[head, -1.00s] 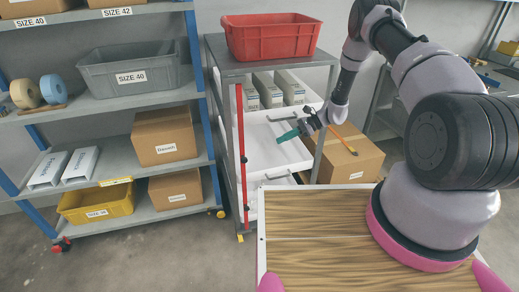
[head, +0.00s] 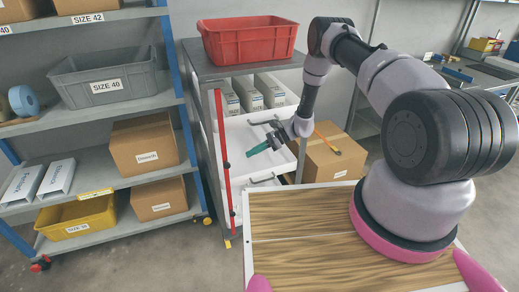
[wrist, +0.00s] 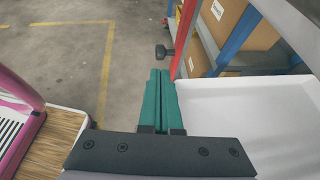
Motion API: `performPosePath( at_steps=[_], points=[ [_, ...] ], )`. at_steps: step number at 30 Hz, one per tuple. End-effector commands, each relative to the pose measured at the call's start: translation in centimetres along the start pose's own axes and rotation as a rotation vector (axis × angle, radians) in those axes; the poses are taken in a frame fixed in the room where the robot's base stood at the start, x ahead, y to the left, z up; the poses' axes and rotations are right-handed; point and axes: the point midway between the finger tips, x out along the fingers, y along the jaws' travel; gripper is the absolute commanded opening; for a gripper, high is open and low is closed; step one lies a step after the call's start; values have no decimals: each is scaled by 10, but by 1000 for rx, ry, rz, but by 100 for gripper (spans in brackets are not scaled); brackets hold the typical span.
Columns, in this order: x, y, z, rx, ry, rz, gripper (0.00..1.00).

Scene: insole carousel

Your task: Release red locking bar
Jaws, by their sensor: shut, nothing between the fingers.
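The red locking bar (head: 223,150) stands upright along the front left edge of the grey drawer cart (head: 208,90). It also shows in the wrist view (wrist: 184,36), just beyond my fingertips, with a dark knob (wrist: 163,50) beside it. My gripper (head: 250,154) has teal fingers, which are together and empty. It is in front of the white drawers (head: 240,170), to the right of the bar and apart from it in the head view. In the wrist view the shut fingers (wrist: 160,75) point toward the bar; I cannot tell the exact gap.
A red bin (head: 248,42) sits on top of the cart. Shelving (head: 130,100) with a grey bin (head: 105,82) and cardboard boxes stands to the left. A cardboard box (head: 325,160) is behind the arm. Open floor (wrist: 60,50) shows in the wrist view.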

Motion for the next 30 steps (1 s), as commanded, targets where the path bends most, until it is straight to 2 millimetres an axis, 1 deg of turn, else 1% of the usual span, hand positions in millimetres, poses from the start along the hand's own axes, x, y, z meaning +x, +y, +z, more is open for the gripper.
performPosePath(
  at_steps=[1, 6, 9, 12, 17, 26, 28, 30],
  points=[
    [13, 2, 0, 1, -1, 3, 0],
    [46, 1, 0, 0, 1, 3, 0],
    [60, 1, 0, -1, 1, 2, 0],
    [70, 1, 0, 0, 0, 1, 0],
    [76, 0, 0, 1, 0, 0, 0],
    [76, 0, 0, 1, 0, -1, 0],
    [81, 1, 2, 1, -1, 0, 0],
    [91, 3, 8, 1, -1, 1, 0]
  ],
)
